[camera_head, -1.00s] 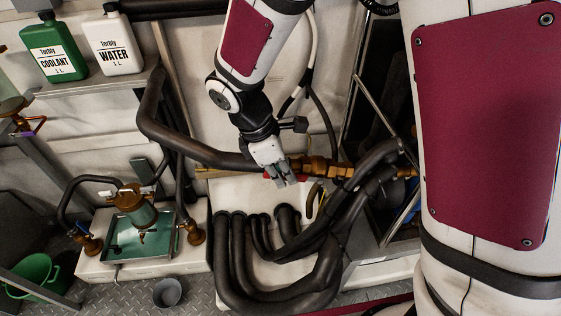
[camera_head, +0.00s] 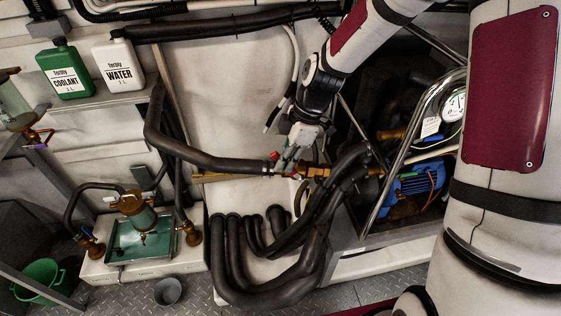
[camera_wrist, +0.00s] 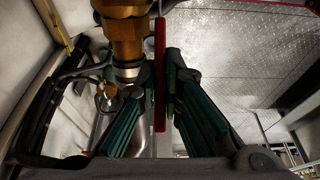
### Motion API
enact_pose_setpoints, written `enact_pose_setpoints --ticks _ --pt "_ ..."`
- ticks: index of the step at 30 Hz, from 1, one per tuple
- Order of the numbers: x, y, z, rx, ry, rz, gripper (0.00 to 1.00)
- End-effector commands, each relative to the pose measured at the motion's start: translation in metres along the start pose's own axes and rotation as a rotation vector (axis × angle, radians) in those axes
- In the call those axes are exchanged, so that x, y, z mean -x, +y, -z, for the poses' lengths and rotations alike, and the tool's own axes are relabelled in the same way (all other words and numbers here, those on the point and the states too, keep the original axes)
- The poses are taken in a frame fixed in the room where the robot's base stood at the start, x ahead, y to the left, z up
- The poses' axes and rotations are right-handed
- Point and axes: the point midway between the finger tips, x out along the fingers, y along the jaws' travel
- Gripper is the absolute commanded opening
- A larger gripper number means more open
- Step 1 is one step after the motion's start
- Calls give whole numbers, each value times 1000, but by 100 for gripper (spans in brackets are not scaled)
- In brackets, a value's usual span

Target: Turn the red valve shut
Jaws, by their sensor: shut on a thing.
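The red valve handle (camera_wrist: 160,75) is a thin flat lever, seen upright in the wrist view between my green-padded fingers. My gripper (camera_wrist: 160,90) is shut on it, one finger on each side. The brass valve body (camera_wrist: 127,35) is just left of the handle, with a silver collar below it. In the head view my gripper (camera_head: 283,163) is at the brass valve (camera_head: 316,171) on the dark insulated pipe.
Thick black hoses (camera_head: 270,285) curve below the valve. A metal frame at the right holds a blue motor (camera_head: 418,187) and a gauge (camera_head: 455,106). Coolant (camera_head: 66,75) and water (camera_head: 118,65) bottles stand on a shelf at upper left. A grey cup (camera_head: 168,291) is on the floor.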

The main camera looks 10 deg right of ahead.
Motion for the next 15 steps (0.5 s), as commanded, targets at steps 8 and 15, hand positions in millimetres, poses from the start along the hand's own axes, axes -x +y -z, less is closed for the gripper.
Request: enact_pose_setpoints --ticks 8,15 --pt "15 -1 -14 -7 188 -4 0" --pt "21 0 -26 -5 340 -3 0"
